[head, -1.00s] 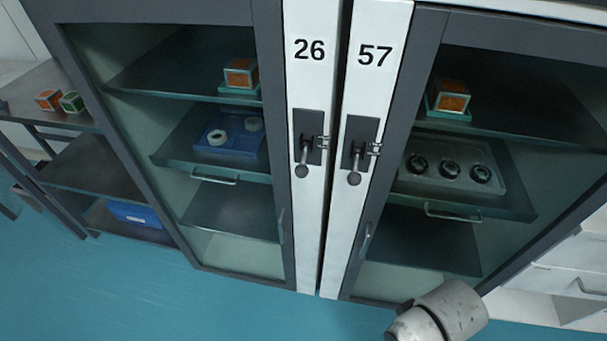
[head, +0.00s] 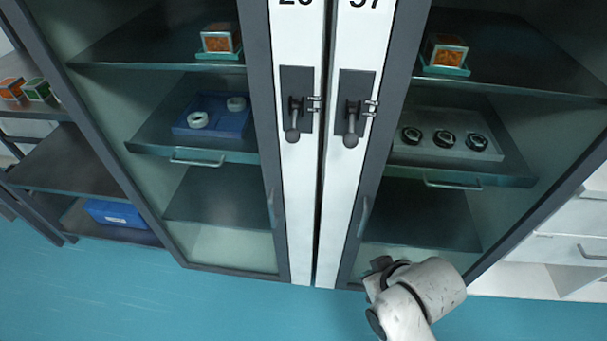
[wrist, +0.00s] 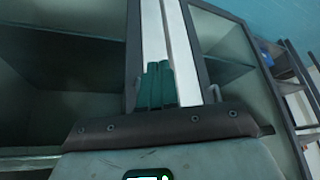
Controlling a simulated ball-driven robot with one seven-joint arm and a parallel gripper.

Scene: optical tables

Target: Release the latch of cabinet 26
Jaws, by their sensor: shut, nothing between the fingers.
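In the head view, cabinet 26 (head: 297,170) is the left of two neighbouring glass-door cabinets; its number is partly cut off at the top edge. Its latch (head: 293,118) is a dark plate on the white strip, with a knobbed lever hanging down and a small catch on its right. The glass door (head: 205,225) looks closed. My gripper (wrist: 160,85) shows in the wrist view with its green fingers together and empty, in front of the white strips between the cabinets. I see no latch there. In the head view only my arm shows at lower right, below and apart from the latch.
Cabinet 57 (head: 337,190) stands right beside it with a similar latch (head: 354,115). A vertical door handle (head: 271,208) sits low on the left door. An open shelf rack (head: 75,165) stands left, white drawers (head: 575,250) right. The blue floor (head: 160,305) in front is clear.

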